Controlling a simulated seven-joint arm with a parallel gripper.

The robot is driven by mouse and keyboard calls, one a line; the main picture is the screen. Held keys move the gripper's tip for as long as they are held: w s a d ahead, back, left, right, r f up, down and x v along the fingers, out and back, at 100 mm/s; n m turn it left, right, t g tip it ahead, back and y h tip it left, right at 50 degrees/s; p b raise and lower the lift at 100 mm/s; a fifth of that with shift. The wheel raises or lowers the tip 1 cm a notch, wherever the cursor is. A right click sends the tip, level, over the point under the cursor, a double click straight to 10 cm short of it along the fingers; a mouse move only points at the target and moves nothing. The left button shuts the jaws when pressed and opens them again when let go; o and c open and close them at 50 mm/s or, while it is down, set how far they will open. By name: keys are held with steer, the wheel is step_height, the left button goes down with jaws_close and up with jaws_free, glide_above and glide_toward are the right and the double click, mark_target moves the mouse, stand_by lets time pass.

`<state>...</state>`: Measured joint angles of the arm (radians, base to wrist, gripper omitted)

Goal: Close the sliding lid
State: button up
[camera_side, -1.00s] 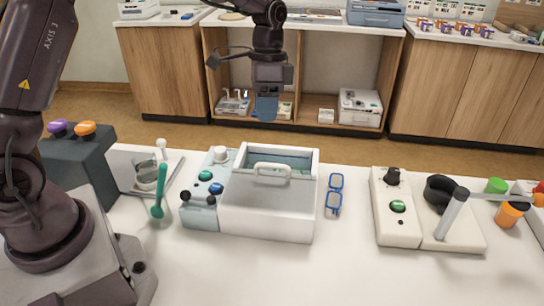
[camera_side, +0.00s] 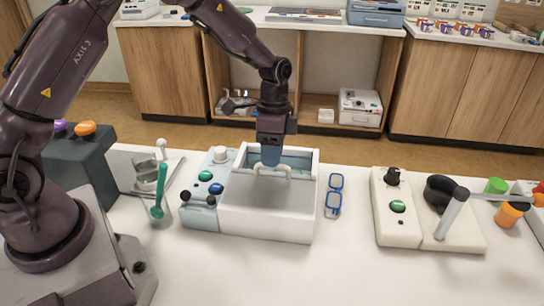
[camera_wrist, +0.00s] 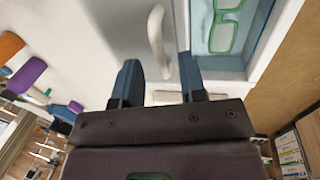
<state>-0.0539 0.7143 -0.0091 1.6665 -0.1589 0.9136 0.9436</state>
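A white box (camera_side: 265,226) stands on the table, with a grey-white sliding lid (camera_side: 250,190) over its nearer part. The far part is open and shows a pale blue inside; in the wrist view, green-framed glasses (camera_wrist: 227,25) lie in it. The lid has a white arched handle (camera_side: 287,172), which also shows in the wrist view (camera_wrist: 158,42). My gripper (camera_side: 271,155) is pointing down at the handle from the far side. In the wrist view my gripper (camera_wrist: 159,65) is open, one blue finger on each side of the handle's line. Contact with the handle cannot be told.
A control panel with knobs (camera_side: 205,178) adjoins the box on the left. Blue glasses (camera_side: 334,196) lie to its right, then a white device with a green button (camera_side: 396,208). A green spoon-like tool (camera_side: 158,192) stands at left. The table front is clear.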

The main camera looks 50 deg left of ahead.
steer(key=shift+s+f, duration=0.1)
steer(key=shift+f, duration=0.65)
jaws_close()
steer(key=w+a, duration=0.7)
steer(key=w, duration=0.1)
steer(key=shift+a, duration=0.3)
steer(key=shift+r, duration=0.1)
jaws_free()
steer(key=shift+s, duration=0.1)
step_height(320, 180, up, 13)
steer(key=w+a, duration=0.1)
steer(key=shift+w+a, duration=0.35)
steer(key=shift+a, duration=0.05)
steer(key=shift+f, duration=0.2)
